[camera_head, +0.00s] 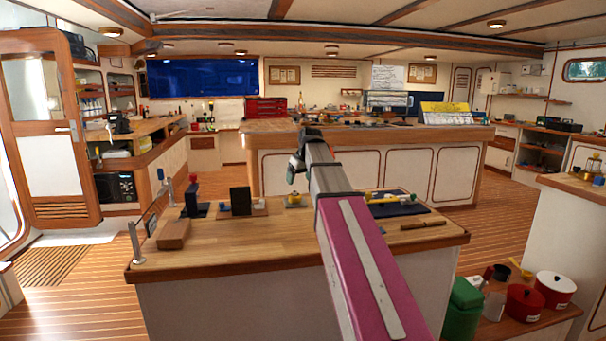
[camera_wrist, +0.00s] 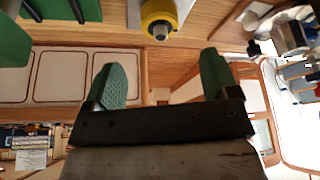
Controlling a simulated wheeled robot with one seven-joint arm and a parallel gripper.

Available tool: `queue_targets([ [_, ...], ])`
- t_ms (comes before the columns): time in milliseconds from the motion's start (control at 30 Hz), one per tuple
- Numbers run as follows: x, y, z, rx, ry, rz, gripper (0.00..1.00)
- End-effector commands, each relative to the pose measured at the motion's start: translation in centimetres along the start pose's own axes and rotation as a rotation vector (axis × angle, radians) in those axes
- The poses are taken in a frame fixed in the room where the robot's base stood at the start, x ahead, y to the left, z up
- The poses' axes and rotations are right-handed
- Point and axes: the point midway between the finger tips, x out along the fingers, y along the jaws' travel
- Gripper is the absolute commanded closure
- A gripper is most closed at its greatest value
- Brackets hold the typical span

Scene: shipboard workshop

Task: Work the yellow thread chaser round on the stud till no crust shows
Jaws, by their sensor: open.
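In the wrist view a yellow ring-shaped piece (camera_wrist: 158,10), which looks like the thread chaser, sits around a grey stud (camera_wrist: 160,31) at the top edge, over a pale plate. The top of the ring is cut off by the frame. I cannot tell whether crust shows on the stud. My gripper (camera_wrist: 163,66) is open, its two green fingers wide apart and empty. The chaser and stud lie beyond the fingertips, apart from them. In the head view a small yellow piece (camera_head: 294,199) sits on the bench just left of my arm; I cannot tell if it is the chaser.
A brown-handled tool (camera_head: 423,225) lies at the right. The bench's front middle is clear.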

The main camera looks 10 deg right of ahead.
Motion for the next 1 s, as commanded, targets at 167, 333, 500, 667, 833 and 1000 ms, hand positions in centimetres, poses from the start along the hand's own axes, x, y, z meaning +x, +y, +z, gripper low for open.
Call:
queue_targets([
  [167,3.2,0.0,0.0,0.0,-0.003,-0.001,0.19],
  [333,5.8,0.1,0.0,0.001,-0.003,0.0,0.19],
  [500,7.7,0.1,0.0,0.001,-0.001,0.0,0.19],
  [667,8.5,0.0,0.0,0.001,-0.001,0.001,0.19],
  [833,8.7,0.0,0.0,0.001,0.0,0.001,0.19],
  [1000,8.7,0.0,0.0,0.001,0.0,0.001,0.29],
])
